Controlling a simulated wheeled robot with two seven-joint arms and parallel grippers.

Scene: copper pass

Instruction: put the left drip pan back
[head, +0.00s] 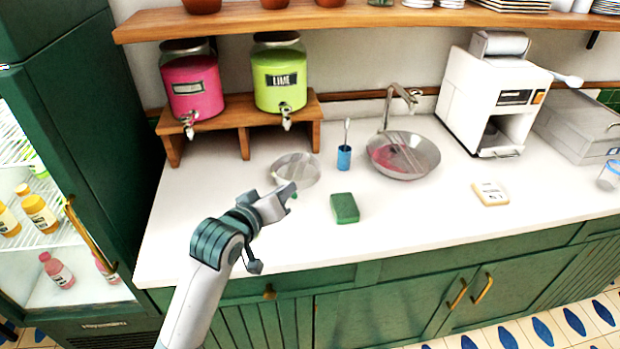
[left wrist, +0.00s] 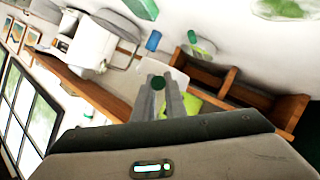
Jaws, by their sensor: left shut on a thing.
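A shallow round, shiny drip pan (head: 297,168) shows in the head view, in front of the lime dispenser's stand and just beyond my left fingertips. My left gripper (head: 285,197) is low over the counter, left of the green sponge. In the left wrist view, my left gripper's fingers (left wrist: 160,100) are shut on a small dark green round piece (left wrist: 158,82). It looks like the pan's knob, but the join is not clear. Whether the pan touches the counter cannot be told. My right gripper is in neither view.
The pink dispenser (head: 192,88) and lime dispenser (head: 280,84) stand on a wooden stand (head: 243,118). A blue cup (head: 344,158), a sponge (head: 344,208) and a round sink (head: 425,155) lie to the right. The white counter (head: 390,225) is clear at its front.

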